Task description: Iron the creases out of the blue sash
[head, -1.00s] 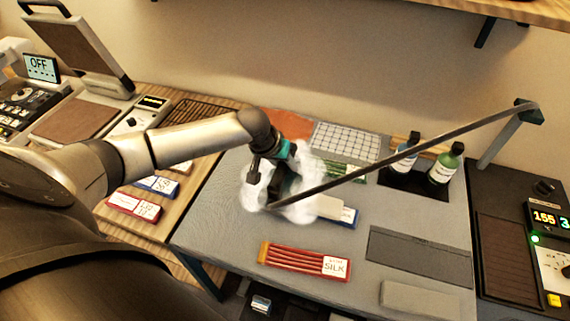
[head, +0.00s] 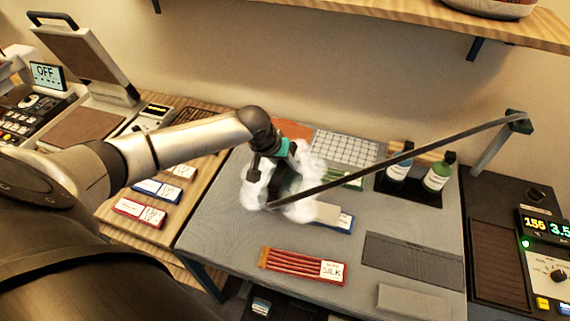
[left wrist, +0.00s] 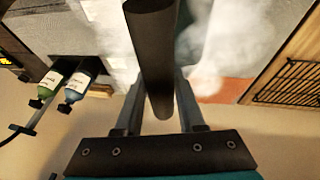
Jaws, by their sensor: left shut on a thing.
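My left gripper (head: 272,168) is shut on the dark handle of the iron (head: 287,187), over the grey ironing board (head: 215,215). The handle also shows between the fingers in the left wrist view (left wrist: 152,50). White steam surrounds the iron and hides its soleplate. The blue sash (head: 346,226) lies on the board at the iron's right, with a pale label on it. Its left part is hidden by steam and the iron, so I cannot tell whether they touch or whether creases show. My right gripper is not in view.
A dark cord (head: 430,150) runs from the iron to a post (head: 490,147) at right. A red bundle labelled SILK (head: 290,263) lies in front. Bottles (head: 439,175) stand at the back right. A control unit (head: 545,235) is far right. The board's front left is clear.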

